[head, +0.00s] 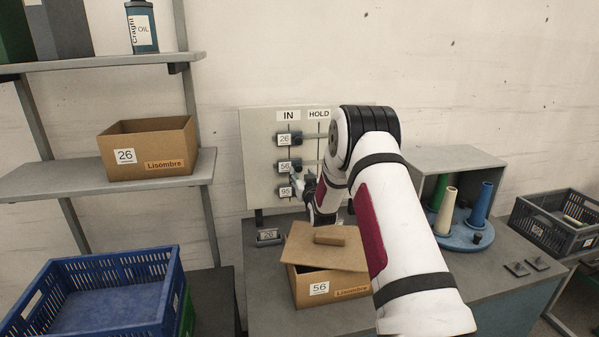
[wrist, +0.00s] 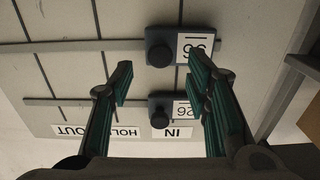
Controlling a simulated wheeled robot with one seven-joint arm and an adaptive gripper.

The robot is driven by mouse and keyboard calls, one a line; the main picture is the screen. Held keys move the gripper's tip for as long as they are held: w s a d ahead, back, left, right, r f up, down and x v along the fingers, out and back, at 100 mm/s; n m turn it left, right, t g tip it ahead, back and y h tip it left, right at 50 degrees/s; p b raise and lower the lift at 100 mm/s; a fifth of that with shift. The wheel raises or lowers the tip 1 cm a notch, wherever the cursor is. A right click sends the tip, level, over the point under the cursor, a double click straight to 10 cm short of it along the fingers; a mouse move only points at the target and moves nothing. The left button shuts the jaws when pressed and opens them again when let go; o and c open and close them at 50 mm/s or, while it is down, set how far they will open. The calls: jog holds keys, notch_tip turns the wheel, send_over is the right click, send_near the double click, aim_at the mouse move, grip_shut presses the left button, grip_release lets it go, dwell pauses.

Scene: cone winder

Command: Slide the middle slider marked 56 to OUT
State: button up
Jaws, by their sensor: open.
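The panel (head: 259,140) on the wall shows IN and HOLD headings in the head view; my arm hides its right part. The middle slider marked 56 (head: 284,167) sits under IN, level with the slider marked 26 (head: 284,140) above and the one marked 95 (head: 285,191) below. The wrist view is upside down; there the 56 slider (wrist: 159,56) has a dark round knob, and OUT is at the left. My gripper (head: 297,178) is open in front of the panel. In the wrist view my gripper (wrist: 160,66) has its fingers on either side of the 56 knob; contact cannot be told.
Below the panel, a cardboard box marked 56 (head: 312,290) with a tilted lid (head: 320,252) stands on the bench. Cones on a blue tray (head: 462,239) stand right. Shelves and a blue crate (head: 170,290) are left.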

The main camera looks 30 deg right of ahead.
aim_at(299, 169)
jog(key=shift+x, duration=1.85)
grip_shut()
